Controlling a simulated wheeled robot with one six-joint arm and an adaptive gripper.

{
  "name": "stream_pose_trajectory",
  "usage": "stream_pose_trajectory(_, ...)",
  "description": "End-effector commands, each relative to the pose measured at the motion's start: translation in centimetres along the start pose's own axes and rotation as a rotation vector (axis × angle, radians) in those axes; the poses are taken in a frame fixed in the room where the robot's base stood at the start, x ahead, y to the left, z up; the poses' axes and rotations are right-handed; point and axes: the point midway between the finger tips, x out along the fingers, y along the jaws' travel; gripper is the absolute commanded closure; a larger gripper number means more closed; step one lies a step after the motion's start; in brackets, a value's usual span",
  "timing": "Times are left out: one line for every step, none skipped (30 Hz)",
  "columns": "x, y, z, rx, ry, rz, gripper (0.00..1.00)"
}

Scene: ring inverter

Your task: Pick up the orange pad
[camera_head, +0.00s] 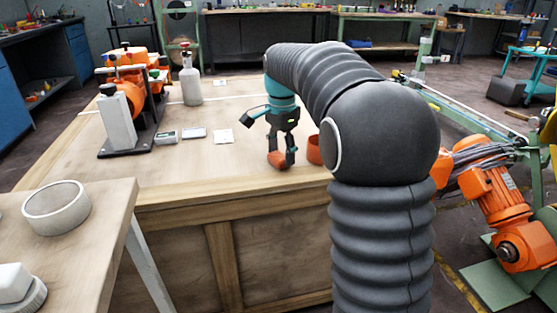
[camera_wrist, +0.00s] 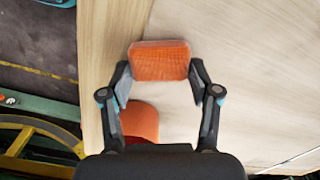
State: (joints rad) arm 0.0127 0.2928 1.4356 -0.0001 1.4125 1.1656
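The orange pad (camera_wrist: 158,60) lies between the fingertips of my gripper (camera_wrist: 160,78) in the wrist view. One fingertip is at each side edge of the pad, very close to it or touching; I cannot tell whether they grip it. In the head view the pad (camera_head: 277,159) shows at the lower end of my gripper (camera_head: 283,150), low over the wooden workbench (camera_head: 185,172). Whether the pad rests on the bench is not clear. A second orange-red, rounded piece (camera_wrist: 138,122) is behind the left finger in the wrist view; it also shows right of my gripper (camera_head: 314,150).
An orange device on a dark base (camera_head: 125,103), a grey bottle (camera_head: 190,80) and small meters (camera_head: 166,136) stand on the bench's left and back. A side table with a ring (camera_head: 57,207) is at front left.

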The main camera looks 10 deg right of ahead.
Motion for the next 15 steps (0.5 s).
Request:
stream_pose_trajectory(0.1, 0.0, 0.0, 0.0, 0.0, 0.001, 0.62)
stream_pose_trajectory(0.1, 0.0, 0.0, 0.0, 0.0, 0.001, 0.62)
stream_pose_trajectory(0.1, 0.0, 0.0, 0.0, 0.0, 0.001, 0.66)
stream_pose_trajectory(0.1, 0.0, 0.0, 0.0, 0.0, 0.001, 0.66)
stream_pose_trajectory(0.1, 0.0, 0.0, 0.0, 0.0, 0.001, 0.66)
stream_pose_trajectory(0.1, 0.0, 0.0, 0.0, -0.001, 0.001, 0.66)
stream_pose_trajectory(0.1, 0.0, 0.0, 0.0, -0.001, 0.001, 0.66)
stream_pose_trajectory(0.1, 0.0, 0.0, 0.0, -0.001, 0.001, 0.66)
stream_pose_trajectory(0.0, 0.0, 0.0, 0.0, -0.001, 0.001, 0.66)
stream_pose_trajectory(0.0, 0.0, 0.0, 0.0, -0.001, 0.001, 0.66)
stream_pose_trajectory(-0.1, 0.0, 0.0, 0.0, 0.0, 0.001, 0.66)
stream_pose_trajectory(-0.3, 0.0, 0.0, 0.0, 0.0, 0.001, 0.66)
stream_pose_trajectory(-0.5, 0.0, 0.0, 0.0, 0.0, 0.0, 0.66)
stream_pose_trajectory(-0.7, 0.0, 0.0, 0.0, 0.0, 0.0, 0.67)
stream_pose_trajectory(-1.0, -0.1, 0.0, 0.0, 0.0, -0.001, 0.67)
